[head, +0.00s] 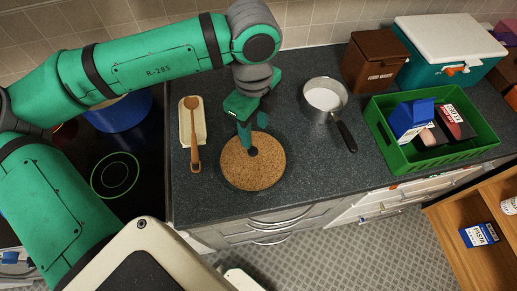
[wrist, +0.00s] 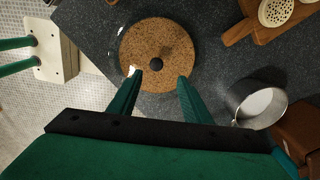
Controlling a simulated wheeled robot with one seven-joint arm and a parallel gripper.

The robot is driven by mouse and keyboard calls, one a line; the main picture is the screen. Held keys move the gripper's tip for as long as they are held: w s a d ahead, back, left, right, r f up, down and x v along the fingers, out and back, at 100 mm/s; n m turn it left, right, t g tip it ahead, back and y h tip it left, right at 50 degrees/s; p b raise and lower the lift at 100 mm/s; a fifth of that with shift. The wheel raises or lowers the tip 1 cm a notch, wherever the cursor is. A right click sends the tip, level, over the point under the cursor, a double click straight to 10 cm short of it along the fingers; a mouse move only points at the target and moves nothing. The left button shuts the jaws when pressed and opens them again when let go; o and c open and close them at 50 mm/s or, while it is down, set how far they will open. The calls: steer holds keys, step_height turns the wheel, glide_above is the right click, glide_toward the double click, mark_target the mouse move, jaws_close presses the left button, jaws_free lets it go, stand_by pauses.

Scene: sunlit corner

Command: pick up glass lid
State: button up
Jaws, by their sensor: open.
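The glass lid is clear and hard to make out. Its dark round knob (head: 253,152) shows on the round cork mat (head: 262,184) on the counter, and the knob (wrist: 156,63) also shows in the wrist view. The lid's clear edge cannot be told surely from the cork. My gripper (head: 253,135) is above the mat, close to the knob. In the wrist view its two green fingers (wrist: 160,79) are apart, with nothing between them, and the knob lies just beyond their tips. Whether a finger touches the lid cannot be told.
A wooden spoon (head: 195,130) lies on a cream rest (head: 186,113) left of the mat. A saucepan (head: 322,110) stands to the right, its handle (head: 346,136) pointing toward the front. A green crate (head: 440,158) with boxes is farther right. A blue pot (head: 120,113) is on the hob.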

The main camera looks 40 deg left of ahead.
mark_target(253, 150)
steer(key=f, duration=0.2)
steer(key=shift+s+a+f, duration=0.1)
steer(key=shift+s+f, duration=0.35)
steer(key=shift+f, duration=2.55)
jaws_close()
